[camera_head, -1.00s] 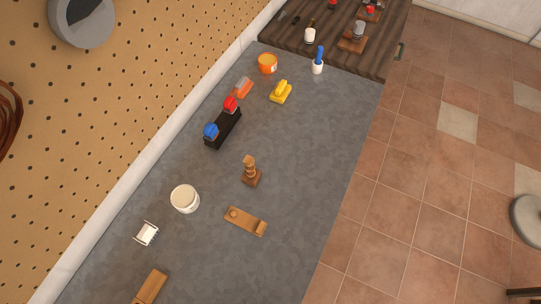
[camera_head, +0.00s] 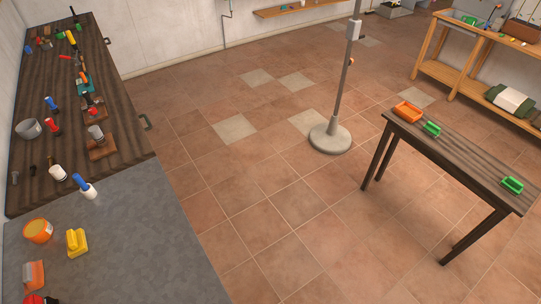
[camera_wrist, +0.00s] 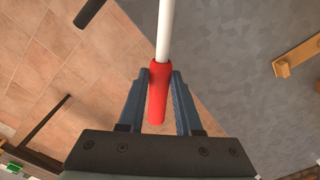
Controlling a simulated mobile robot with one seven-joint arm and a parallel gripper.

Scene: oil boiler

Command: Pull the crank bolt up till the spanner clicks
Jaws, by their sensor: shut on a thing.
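In the wrist view, my gripper (camera_wrist: 160,76) is shut on the red grip (camera_wrist: 158,95) of a long tool, which looks like the spanner. Its straight pale shaft (camera_wrist: 164,30) runs from the grip out of the top of the picture, so its far end is hidden. The two fingers press on either side of the red grip. The grey worktop and the tiled floor show behind it. I cannot make out the crank bolt in either current view, and my gripper is not in the head view.
A grey worktop (camera_head: 140,250) and a dark wooden bench (camera_head: 90,120) with many small tools stand at the left. A grey stand (camera_head: 330,138) rises from the tiled floor. A dark table (camera_head: 465,168) with trays is at the right. Open floor lies between them.

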